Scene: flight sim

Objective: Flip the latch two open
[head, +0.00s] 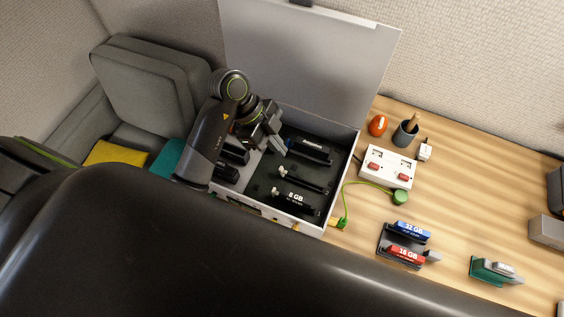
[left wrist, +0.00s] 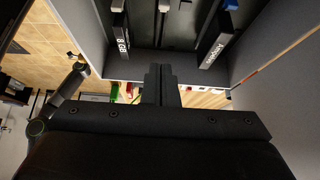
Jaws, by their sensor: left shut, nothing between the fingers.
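An open white case (head: 340,180) holds several black memory modules in slots, one marked 8 GB (head: 296,197). Pale latch tabs show at slot ends, one at the middle slot (head: 283,171) and one at the 8 GB slot (head: 276,192); I cannot tell which is latch two. My left gripper (head: 275,146) is shut and empty over the case, hiding part of the slots. In the left wrist view its shut fingers (left wrist: 161,84) lie between the 8 GB module (left wrist: 123,38) and another labelled module (left wrist: 215,46). Contact with a latch cannot be told. My right gripper is not in view.
The raised lid (head: 310,50) stands behind the case. A white switch box (head: 386,167), a pen cup (head: 405,132) and a holder with blue and red modules (head: 409,231) sit to the right on the wooden desk. A grey seat (head: 150,85) is at left.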

